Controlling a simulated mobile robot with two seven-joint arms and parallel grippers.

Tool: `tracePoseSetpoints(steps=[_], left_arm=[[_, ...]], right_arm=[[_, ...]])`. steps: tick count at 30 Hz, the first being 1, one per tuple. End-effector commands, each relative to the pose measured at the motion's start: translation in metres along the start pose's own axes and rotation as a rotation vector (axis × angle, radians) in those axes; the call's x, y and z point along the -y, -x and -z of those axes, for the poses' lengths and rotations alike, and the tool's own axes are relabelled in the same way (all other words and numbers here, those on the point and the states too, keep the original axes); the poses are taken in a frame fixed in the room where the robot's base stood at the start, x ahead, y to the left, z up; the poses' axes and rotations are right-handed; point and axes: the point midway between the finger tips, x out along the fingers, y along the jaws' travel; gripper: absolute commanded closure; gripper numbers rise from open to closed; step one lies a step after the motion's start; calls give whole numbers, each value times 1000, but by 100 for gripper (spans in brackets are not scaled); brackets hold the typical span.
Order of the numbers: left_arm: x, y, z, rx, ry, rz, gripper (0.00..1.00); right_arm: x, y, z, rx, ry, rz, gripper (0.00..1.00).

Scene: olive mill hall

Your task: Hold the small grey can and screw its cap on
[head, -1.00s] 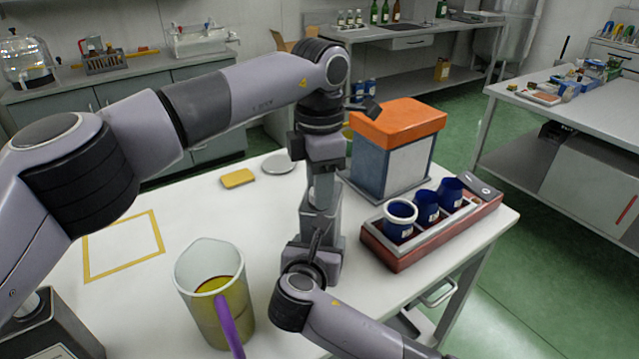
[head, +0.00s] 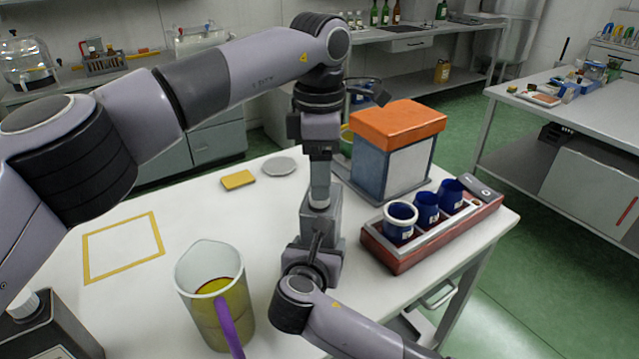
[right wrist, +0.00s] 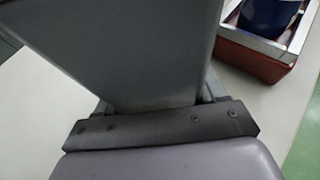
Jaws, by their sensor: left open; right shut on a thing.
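The small grey can (head: 329,222) stands upright over the table in the middle of the head view. My right gripper (head: 312,258), low in the head view, is shut on it. In the right wrist view the can (right wrist: 135,50) fills the upper middle as a large grey face. My left gripper (head: 320,190) points straight down just above the can's top and is open. A small pale bit, likely the cap (head: 318,204), shows between its fingertips and the can. The fingers partly hide it, so I cannot tell how it sits.
A red rack (head: 400,262) with blue cups and an orange-lidded box (head: 398,122) stand right. A yellow sponge (head: 238,180) and grey disc (head: 279,166) lie behind. A dark white-capped container (head: 55,335) is lower left.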

Motion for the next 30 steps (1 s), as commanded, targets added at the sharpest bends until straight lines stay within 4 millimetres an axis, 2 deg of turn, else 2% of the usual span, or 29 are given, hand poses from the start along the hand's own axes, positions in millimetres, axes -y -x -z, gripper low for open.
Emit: tracePoseSetpoints(steps=[1,4,9,17,28,29,30], left_arm=[[0,14,-1,2,-1,-4,37],[0,39,-1,3,0,-5,37],[0,68,-1,2,1,-2,37],[0,85,-1,2,-2,-1,37],[0,87,0,2,-2,0,37],[0,87,0,2,-2,0,37],[0,87,0,2,-2,0,37]], right_arm=[[0,0,0,0,0,0,100],[0,0,0,0,0,0,100],[0,0,0,1,0,0,100],[0,0,0,1,0,0,100],[0,0,0,1,0,0,100],[0,0,0,1,0,0,27],[0,0,0,1,0,0,14]])
